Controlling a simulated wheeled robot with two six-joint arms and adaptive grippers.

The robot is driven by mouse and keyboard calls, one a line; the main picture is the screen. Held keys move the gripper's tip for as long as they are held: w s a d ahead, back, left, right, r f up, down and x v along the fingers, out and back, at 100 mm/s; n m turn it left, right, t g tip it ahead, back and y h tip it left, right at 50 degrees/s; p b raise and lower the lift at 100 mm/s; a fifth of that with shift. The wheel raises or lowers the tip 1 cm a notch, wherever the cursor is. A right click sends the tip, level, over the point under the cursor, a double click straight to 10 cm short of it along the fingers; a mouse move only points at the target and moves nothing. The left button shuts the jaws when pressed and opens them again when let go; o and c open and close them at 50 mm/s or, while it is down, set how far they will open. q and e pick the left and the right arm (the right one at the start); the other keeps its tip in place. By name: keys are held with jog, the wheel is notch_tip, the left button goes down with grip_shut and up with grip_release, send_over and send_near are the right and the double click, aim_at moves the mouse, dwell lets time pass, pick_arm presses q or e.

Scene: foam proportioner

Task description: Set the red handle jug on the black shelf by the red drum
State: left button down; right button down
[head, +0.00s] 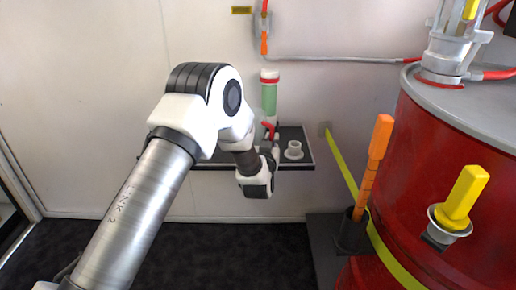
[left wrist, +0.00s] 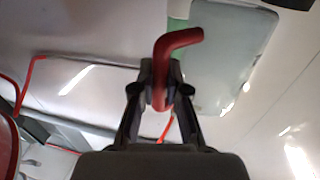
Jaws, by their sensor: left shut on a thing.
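My left gripper (head: 270,143) is at the wall shelf, partly hidden by my own wrist. In the left wrist view, the left gripper (left wrist: 160,85) is shut on a bent red handle (left wrist: 172,50). The handle's red also shows in the head view (head: 268,127). The jug's body cannot be clearly made out; a pale, greenish translucent shape (left wrist: 232,60) lies behind the handle. The black shelf (head: 322,225) stands low against the left side of the red drum (head: 430,150). My right gripper is not in view.
The dark wall shelf (head: 305,161) carries a white cup-like fitting (head: 293,150). A green cylinder with a white top (head: 269,95) stands behind my gripper. An orange-handled tool (head: 376,150) stands upright in a black holder (head: 352,232) on the black shelf. A yellow handle (head: 465,195) sticks out at the drum.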

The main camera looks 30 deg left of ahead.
aim_at(259, 137)
pick_arm(q)
jog(key=a, duration=0.3)
jog(key=w+a, duration=0.1)
jog(key=a, duration=0.1)
jog(key=shift+f+b, duration=0.3)
jog(key=shift+b, duration=0.1)
jog(key=shift+w+a+f, duration=0.1)
jog(key=shift+f, duration=0.15)
notch_tip(259, 137, down, 3)
jog(key=shift+r+b, duration=0.1)
jog(key=shift+b, duration=0.7)
jog(key=c, duration=1.2)
grip_release()
jog(key=shift+f, duration=0.2)
jog(key=shift+r, duration=0.1)
